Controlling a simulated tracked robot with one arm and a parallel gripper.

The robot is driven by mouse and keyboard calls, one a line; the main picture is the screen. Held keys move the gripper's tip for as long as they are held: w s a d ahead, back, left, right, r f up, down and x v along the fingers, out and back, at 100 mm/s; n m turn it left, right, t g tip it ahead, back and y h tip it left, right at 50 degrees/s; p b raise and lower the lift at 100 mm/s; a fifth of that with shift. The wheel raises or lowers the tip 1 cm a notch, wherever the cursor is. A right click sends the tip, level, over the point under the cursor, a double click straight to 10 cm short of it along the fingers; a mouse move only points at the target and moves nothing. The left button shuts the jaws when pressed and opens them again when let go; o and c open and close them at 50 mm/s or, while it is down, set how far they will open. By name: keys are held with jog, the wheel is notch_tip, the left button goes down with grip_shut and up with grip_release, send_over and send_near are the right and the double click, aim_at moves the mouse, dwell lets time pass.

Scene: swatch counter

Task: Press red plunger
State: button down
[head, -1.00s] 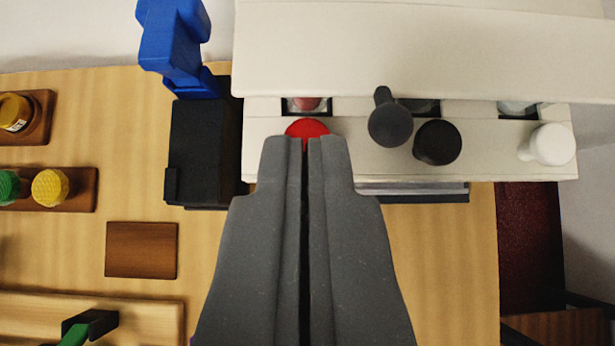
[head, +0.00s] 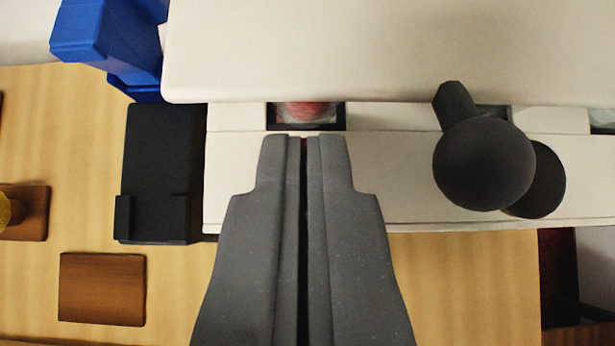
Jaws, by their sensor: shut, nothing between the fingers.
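My gripper (head: 304,140) is shut and empty, its fingertips pointing at the front ledge of the white dispenser (head: 400,178). The red plunger is almost wholly hidden behind the fingertips; only a faint bit of red (head: 303,144) shows at the tips. I cannot tell whether the tips touch it. Above the tips, a small dark-framed window (head: 306,115) in the dispenser shows something red inside.
A dark grey round-ended lever (head: 484,163) sticks out on the right, partly covering a black knob (head: 541,182). A black box (head: 158,170) and a blue object (head: 105,35) stand on the left. A brown square (head: 101,288) lies on the wooden counter (head: 460,285).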

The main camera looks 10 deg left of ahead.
notch_tip(320, 180, down, 3)
jog(key=shift+s+r+b, duration=0.1)
jog(key=shift+b, duration=0.35)
notch_tip(320, 180, up, 5)
jog(key=shift+f+p, duration=0.1)
jog(key=shift+p, duration=0.6)
jog(key=v, duration=0.9)
jog(key=shift+s+d, duration=0.15)
jog(key=shift+s, duration=0.1)
jog(key=shift+r, duration=0.25)
